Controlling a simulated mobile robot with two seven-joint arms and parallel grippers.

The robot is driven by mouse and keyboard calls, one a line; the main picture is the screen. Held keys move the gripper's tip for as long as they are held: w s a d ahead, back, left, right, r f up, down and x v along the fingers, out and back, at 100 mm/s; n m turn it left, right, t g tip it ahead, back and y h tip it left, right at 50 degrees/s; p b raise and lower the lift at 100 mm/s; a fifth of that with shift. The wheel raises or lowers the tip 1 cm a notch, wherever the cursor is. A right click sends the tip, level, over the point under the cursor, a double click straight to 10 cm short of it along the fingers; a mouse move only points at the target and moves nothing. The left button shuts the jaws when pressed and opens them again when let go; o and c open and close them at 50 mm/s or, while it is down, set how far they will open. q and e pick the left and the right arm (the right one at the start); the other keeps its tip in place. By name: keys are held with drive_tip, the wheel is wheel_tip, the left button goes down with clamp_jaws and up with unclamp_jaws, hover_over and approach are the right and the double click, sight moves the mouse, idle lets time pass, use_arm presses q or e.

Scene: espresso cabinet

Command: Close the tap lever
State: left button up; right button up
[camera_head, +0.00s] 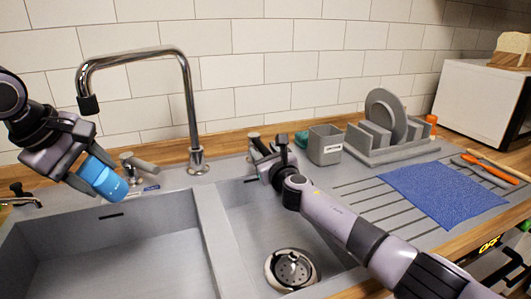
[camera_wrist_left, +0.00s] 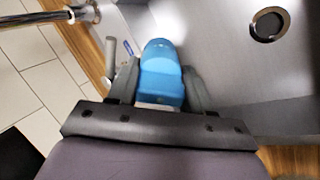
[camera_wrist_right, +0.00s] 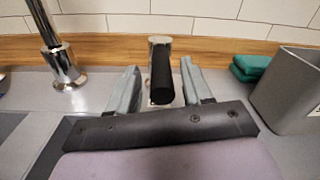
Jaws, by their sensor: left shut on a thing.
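The chrome tap (camera_head: 190,100) stands behind the divider of the double sink, its spout bent left; no water stream shows. A tap lever with a dark handle (camera_wrist_right: 162,75) stands right of the spout. My right gripper (camera_head: 262,150) is at this lever; in the right wrist view, its open fingers (camera_wrist_right: 160,88) lie either side of the handle, apparently with gaps. Another grey lever (camera_head: 141,163) is left of the spout. My left gripper (camera_head: 80,168) is shut on a blue object, perhaps a cup (camera_head: 101,179), above the left basin's back edge. The blue object fills the jaws in the left wrist view (camera_wrist_left: 161,70).
A grey container (camera_head: 325,145) and a green cloth or sponge (camera_wrist_right: 250,67) are right of the lever. A dish rack (camera_head: 400,150) with plates and a blue cloth (camera_head: 445,193) lie farther right. The tiled wall is close behind. Both basins look empty.

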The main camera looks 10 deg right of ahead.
idle(0.3)
drive_tip(key=shift+s+d+r, duration=0.15)
drive_tip(key=shift+s+d, duration=0.05)
drive_tip(key=shift+s, duration=0.25)
drive_tip(key=v, duration=1.1)
drive_tip(key=shift+a, duration=0.15)
